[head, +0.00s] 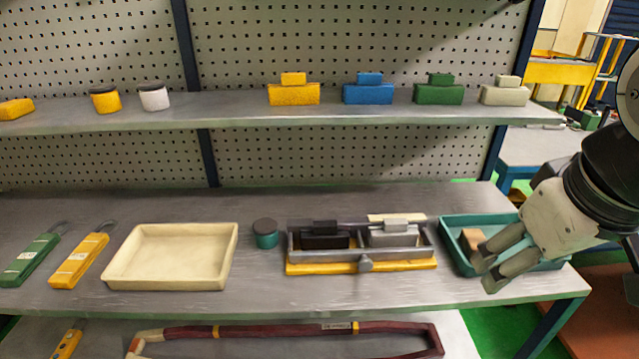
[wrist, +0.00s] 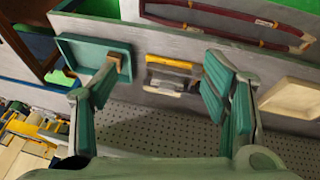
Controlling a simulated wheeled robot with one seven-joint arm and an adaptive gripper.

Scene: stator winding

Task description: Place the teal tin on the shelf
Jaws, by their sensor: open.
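The teal tin (head: 266,233) has a dark lid and stands upright on the bench, between the cream tray and the yellow-based fixture. I cannot make it out in the wrist view. The shelf (head: 230,116) runs above the bench and holds several tins and blocks. My gripper (head: 487,272) is at the right, over the teal tray, well away from the tin. In the wrist view my gripper (wrist: 160,85) has its two fingers spread wide with nothing held between them.
The cream tray (head: 118,275) is left of the tin and the yellow-based fixture (head: 360,267) right of it. The teal tray (head: 552,267) holds a brown block (head: 472,239). A yellow tin (head: 105,100) and a white tin (head: 154,98) stand on the shelf, with free room to their right.

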